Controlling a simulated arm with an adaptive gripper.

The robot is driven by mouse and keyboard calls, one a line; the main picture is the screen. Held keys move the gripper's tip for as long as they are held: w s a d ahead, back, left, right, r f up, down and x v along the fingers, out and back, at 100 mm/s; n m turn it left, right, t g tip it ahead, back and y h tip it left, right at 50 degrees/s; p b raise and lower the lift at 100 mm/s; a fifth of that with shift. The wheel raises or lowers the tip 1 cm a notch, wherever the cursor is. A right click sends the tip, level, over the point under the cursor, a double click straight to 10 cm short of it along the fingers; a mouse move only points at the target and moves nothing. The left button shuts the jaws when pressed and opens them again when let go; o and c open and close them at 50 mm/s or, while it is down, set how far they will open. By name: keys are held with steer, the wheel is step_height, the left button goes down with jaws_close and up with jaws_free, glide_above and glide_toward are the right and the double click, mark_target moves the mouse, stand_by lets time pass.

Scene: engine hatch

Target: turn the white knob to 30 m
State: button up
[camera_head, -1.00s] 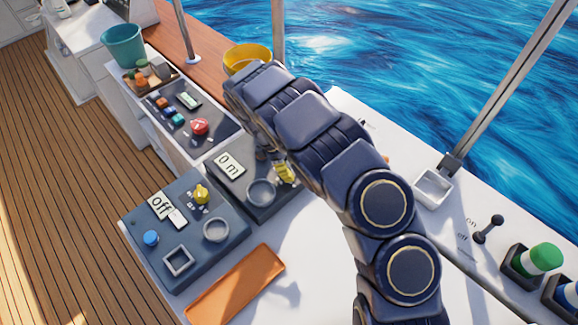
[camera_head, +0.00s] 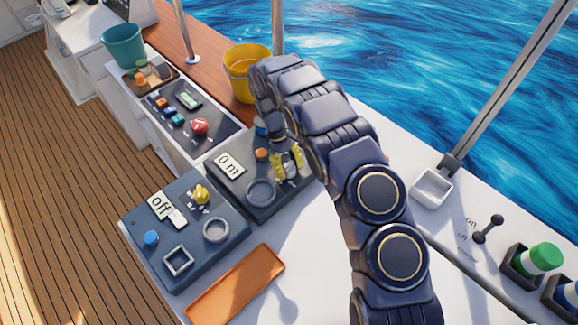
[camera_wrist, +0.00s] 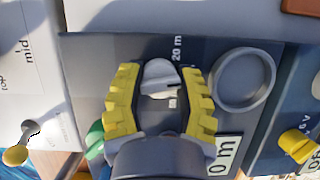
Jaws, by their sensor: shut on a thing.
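The white knob (camera_wrist: 160,78) sits on a dark panel, between the two yellow fingers of my gripper (camera_wrist: 160,92) in the wrist view. The fingers are shut on it, one on each side. A "20 m" mark (camera_wrist: 177,48) shows beside the knob; other marks are partly hidden. The display (camera_head: 229,165) on the same panel reads "0 m". In the head view my gripper (camera_head: 288,162) is over the right part of this panel, and the arm comes in from the right. The knob is mostly hidden there.
A nearer panel (camera_head: 140,222) has a yellow knob (camera_head: 201,194) and an "off" display. An orange tray (camera_head: 236,284) lies in front. A yellow bucket (camera_head: 240,85) stands behind.

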steer(key=shift+m+y, duration=0.4)
steer(key=shift+m, duration=0.6)
steer(key=o, duration=1.1)
steer(key=v, duration=1.2)
steer(key=shift+w+g, duration=0.2)
steer(key=shift+g, duration=0.1)
steer(key=shift+f, duration=0.15)
